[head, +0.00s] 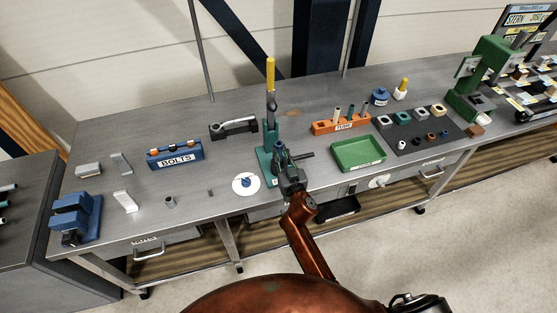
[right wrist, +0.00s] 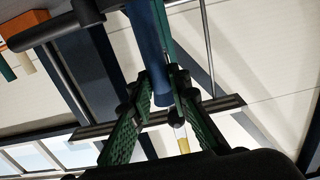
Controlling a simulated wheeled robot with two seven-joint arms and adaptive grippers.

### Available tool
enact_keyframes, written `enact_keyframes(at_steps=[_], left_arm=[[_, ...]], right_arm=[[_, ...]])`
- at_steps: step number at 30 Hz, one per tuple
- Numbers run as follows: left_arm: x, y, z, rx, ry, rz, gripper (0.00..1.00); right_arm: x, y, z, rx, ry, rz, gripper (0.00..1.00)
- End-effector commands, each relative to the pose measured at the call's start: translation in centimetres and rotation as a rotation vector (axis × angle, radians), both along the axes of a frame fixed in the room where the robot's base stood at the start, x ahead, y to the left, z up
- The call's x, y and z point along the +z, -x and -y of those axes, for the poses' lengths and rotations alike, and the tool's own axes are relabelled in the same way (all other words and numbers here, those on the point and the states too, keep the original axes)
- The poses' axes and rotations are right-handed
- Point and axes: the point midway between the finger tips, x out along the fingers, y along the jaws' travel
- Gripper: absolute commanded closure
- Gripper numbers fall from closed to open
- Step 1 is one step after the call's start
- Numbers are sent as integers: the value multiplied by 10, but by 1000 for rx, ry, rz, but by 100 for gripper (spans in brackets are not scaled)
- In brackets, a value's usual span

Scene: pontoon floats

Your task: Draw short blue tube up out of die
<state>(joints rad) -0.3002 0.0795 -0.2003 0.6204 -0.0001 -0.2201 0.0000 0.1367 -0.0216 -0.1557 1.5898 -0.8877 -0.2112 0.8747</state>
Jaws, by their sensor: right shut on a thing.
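My right gripper (head: 289,172) is at the base of the green press (head: 265,160), near the front edge of the bench. In the right wrist view the gripper (right wrist: 157,82) is shut on the short blue tube (right wrist: 147,35), which stands between its fingertips with one end showing just past them. In the head view a small dark blue piece of the tube (head: 281,149) shows above the gripper. The die is hidden behind the gripper and the press, so I cannot tell whether the tube is still inside it. My left gripper is not in view.
The press has a yellow-handled lever (head: 270,75) standing upright. A white disc (head: 246,184) with a blue part lies left of it. A green tray (head: 358,153) and an orange tube rack (head: 340,123) stand to the right. A blue BOLTS box (head: 175,159) stands left.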

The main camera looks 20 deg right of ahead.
Motion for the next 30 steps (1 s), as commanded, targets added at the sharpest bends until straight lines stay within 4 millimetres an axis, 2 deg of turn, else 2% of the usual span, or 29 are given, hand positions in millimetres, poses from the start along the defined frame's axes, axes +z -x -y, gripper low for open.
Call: enact_keyframes(at_steps=[13, 30], left_arm=[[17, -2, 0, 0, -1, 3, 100], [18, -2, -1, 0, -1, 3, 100]], right_arm=[[19, 0, 0, 0, -1, 1, 100], [20, 0, 0, 0, -1, 0, 100]])
